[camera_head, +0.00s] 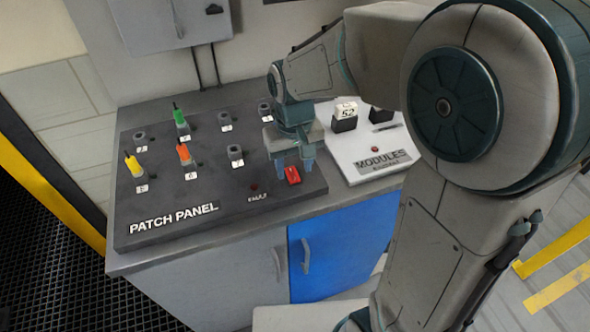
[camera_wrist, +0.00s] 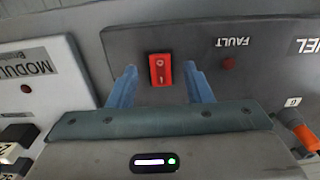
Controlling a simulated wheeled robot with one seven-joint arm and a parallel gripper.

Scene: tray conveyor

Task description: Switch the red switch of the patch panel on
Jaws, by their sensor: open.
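The patch panel (camera_head: 150,208) is a dark board on the counter, with several numbered sockets and green, orange and yellow plugs. The red switch (camera_head: 292,175) is at its front right corner. In the wrist view the red switch (camera_wrist: 160,69) is a rocker with a circle mark and a line mark; I cannot tell which way it is tilted. My gripper (camera_head: 294,166) points down right at the switch. In the wrist view its two blue fingers (camera_wrist: 160,80) are open, one on each side of the switch, with gaps between. Nothing is held.
A white modules panel (camera_head: 385,160) stands right of the patch panel and bears a block marked 52 (camera_head: 345,112). A small red fault light (camera_wrist: 229,63) is beside the switch. A grey box (camera_head: 170,20) hangs on the wall behind. The counter's front strip is clear.

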